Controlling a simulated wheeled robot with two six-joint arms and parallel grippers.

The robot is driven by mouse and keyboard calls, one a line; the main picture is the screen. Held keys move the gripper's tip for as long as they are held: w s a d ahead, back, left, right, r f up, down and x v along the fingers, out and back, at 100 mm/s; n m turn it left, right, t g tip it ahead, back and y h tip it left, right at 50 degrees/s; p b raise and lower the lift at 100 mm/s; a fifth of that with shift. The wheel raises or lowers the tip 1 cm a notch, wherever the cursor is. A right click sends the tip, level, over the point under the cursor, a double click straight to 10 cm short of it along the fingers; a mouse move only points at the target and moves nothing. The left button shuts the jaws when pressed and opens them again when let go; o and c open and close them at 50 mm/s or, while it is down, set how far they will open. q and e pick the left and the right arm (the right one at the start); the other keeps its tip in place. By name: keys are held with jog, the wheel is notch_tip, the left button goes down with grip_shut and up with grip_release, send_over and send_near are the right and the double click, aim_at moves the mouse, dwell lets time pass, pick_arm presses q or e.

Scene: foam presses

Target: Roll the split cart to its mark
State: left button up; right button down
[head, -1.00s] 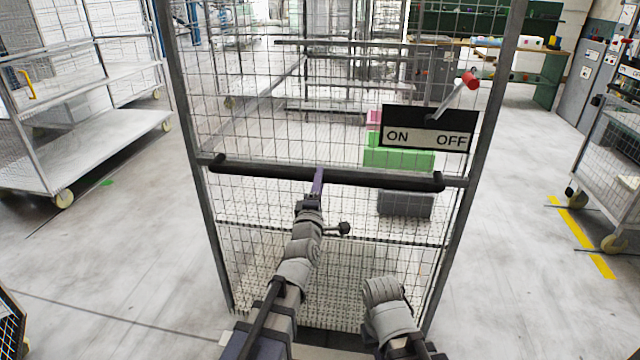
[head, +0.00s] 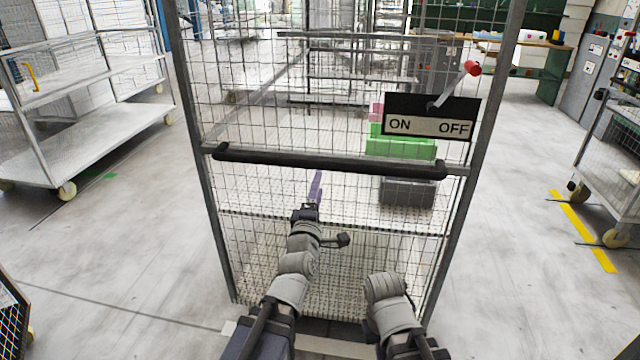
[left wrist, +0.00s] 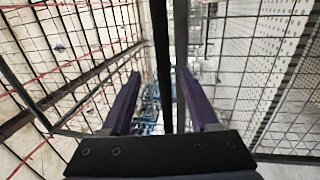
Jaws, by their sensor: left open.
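The cart in front of me is a tall grey wire-mesh cage (head: 330,230) with a black push bar (head: 325,161) across it. An ON/OFF plate (head: 432,117) on its upper right has a lever with a red knob (head: 472,68), tilted up and right on the OFF side. My left gripper (head: 316,186) is open and empty, its purple fingers just below the push bar in the head view. In the left wrist view its two fingers (left wrist: 160,98) are spread, with a dark bar in line with the gap; depth is unclear. My right arm shows at bottom centre, its gripper not visible.
Green and grey crates (head: 405,170) show through the mesh. A shelf trolley (head: 95,125) stands at left, another wire cart (head: 610,160) at right beside a yellow floor stripe (head: 583,230). Grey floor is open on both sides of the cage.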

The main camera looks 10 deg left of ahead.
pick_arm(q)
jog(key=shift+s, duration=0.3)
send_near(326, 158)
jog(key=s+r, duration=0.2)
jog(key=shift+d+r+p, duration=0.3)
jog(key=shift+r, duration=0.1)
jog(key=w, duration=0.2)
jog(key=w+r+p, duration=0.1)
jog(key=w, duration=0.4)
jog(key=shift+w+r+p, duration=0.25)
jog(key=shift+w+p, duration=0.05)
jog(key=shift+c, duration=0.2)
jog(key=shift+s, duration=0.1)
grip_shut()
dwell(0.4)
